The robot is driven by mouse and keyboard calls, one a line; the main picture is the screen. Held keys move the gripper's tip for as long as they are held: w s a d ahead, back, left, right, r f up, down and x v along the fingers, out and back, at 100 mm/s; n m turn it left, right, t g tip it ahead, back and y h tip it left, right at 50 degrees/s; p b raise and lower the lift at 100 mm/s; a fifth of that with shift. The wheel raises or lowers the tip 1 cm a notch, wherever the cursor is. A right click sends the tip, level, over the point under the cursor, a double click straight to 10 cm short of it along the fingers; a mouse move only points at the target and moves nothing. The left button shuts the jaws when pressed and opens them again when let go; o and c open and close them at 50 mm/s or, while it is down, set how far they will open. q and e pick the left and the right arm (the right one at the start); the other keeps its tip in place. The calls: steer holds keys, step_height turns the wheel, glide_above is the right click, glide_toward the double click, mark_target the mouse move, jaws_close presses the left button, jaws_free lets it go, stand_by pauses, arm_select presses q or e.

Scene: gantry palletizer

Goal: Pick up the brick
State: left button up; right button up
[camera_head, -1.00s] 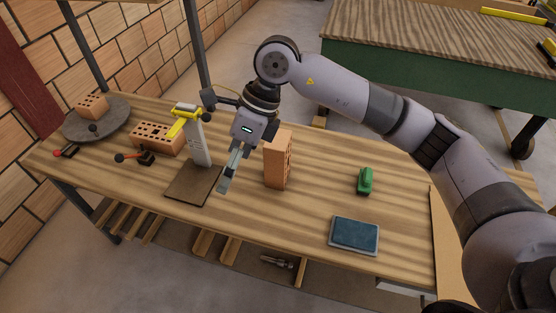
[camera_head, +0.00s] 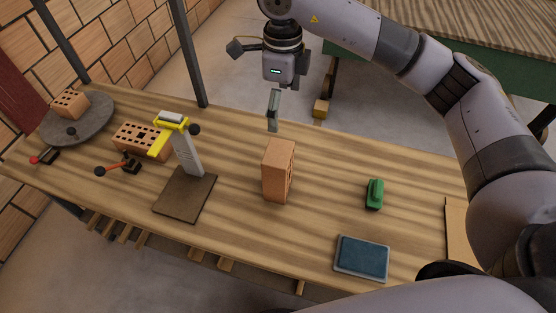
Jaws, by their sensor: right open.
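An orange-brown brick (camera_head: 277,173) stands upright near the middle of the wooden workbench (camera_head: 235,215). A second brick with holes in its top (camera_head: 140,141) lies flat at the left, partly behind a yellow-topped stand. A third, smaller-looking brick (camera_head: 70,104) sits on a grey round plate (camera_head: 93,127) at the far left. My right gripper (camera_head: 274,112) points down, open and empty, above the upright brick in the picture and apart from it. Its fingers overlap in this view. My left gripper is out of the picture.
The grey stand with a yellow top (camera_head: 187,155) rises from a brown base plate left of the upright brick. Clamps with red (camera_head: 44,157) and orange (camera_head: 115,169) handles lie farther left. A green object (camera_head: 374,194) and a blue pad (camera_head: 361,258) lie right.

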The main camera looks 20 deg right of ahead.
steer(key=p, duration=0.3)
glide_toward(278, 151)
steer(key=shift+s+d+f, duration=0.25)
steer(key=shift+s+f, duration=0.2)
steer(key=shift+s, duration=0.15)
steer(key=f, duration=0.3)
steer(key=shift+w+f, duration=0.2)
steer(key=shift+f+p, duration=0.6)
steer(key=shift+f, duration=0.35)
steer(key=f, duration=0.1)
steer(key=f+p, duration=0.1)
steer(key=f, duration=0.1)
steer(key=f+p, duration=0.1)
steer(key=shift+w+a+f, duration=0.2)
steer(key=shift+w+a, duration=0.05)
steer(key=shift+a, duration=0.05)
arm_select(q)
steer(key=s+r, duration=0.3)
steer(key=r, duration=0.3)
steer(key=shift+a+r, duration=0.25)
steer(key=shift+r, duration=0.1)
arm_select(e)
steer(key=shift+f, duration=0.3)
steer(key=shift+c, duration=0.3)
steer(key=c, duration=2)
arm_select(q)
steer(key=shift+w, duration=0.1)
arm_select(e)
steer(key=shift+w+r, duration=0.1)
steer(key=shift+r, duration=0.05)
